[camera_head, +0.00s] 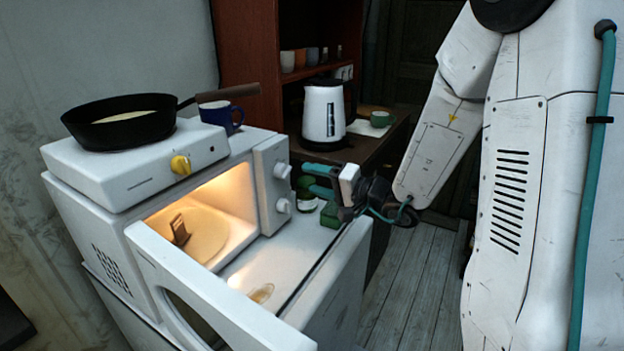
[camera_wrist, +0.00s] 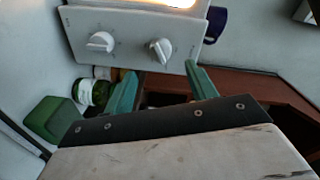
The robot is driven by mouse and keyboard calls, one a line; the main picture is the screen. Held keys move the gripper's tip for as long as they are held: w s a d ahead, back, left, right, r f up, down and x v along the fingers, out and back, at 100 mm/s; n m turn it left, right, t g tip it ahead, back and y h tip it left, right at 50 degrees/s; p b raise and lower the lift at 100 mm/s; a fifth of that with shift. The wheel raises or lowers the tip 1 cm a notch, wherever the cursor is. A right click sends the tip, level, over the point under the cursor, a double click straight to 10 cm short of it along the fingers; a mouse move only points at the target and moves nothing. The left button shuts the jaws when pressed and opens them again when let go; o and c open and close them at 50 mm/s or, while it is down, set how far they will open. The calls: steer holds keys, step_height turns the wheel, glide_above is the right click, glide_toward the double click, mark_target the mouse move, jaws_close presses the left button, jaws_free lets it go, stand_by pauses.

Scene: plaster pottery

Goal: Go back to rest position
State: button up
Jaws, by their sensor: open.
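My gripper (camera_head: 318,181) is to the right of the white microwave's knob panel in the head view, above the counter. Its two teal fingers are apart with nothing seen between them; they also show in the wrist view (camera_wrist: 160,88). The microwave (camera_head: 272,185) has its door (camera_head: 215,300) wide open and its inside lit. A small brown item (camera_head: 180,230) stands inside on the round plate (camera_head: 207,238). In the wrist view the knob panel (camera_wrist: 130,38) lies beyond the fingertips.
A hot plate (camera_head: 140,165) with a black pan (camera_head: 122,122) and a blue mug (camera_head: 222,115) stand on the microwave. A green block (camera_wrist: 52,118) and a labelled jar (camera_wrist: 90,92) are near my gripper. A white kettle (camera_head: 323,115) and green cup (camera_head: 381,119) stand behind.

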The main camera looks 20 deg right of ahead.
steer(key=s+a+n+g+y, duration=0.1)
steer(key=s+a+g, duration=0.4)
steer(key=s+g, duration=0.25)
steer(key=s+a+n+g+y, duration=0.1)
steer(key=s+a+n+g, duration=0.1)
steer(key=s+a+g, duration=0.55)
steer(key=s+d+r+n+t+h, duration=0.1)
steer(key=s+d+r+n+h, duration=0.1)
steer(key=s+d+h, duration=0.3)
steer(key=s+d+r+n+t+h, duration=0.1)
steer(key=s+d+r+n+h, duration=0.1)
steer(key=s+d+h, duration=0.4)
steer(key=shift+s+r+h, duration=0.4)
steer(key=shift+s+r, duration=0.35)
steer(key=shift+s, duration=1.95)
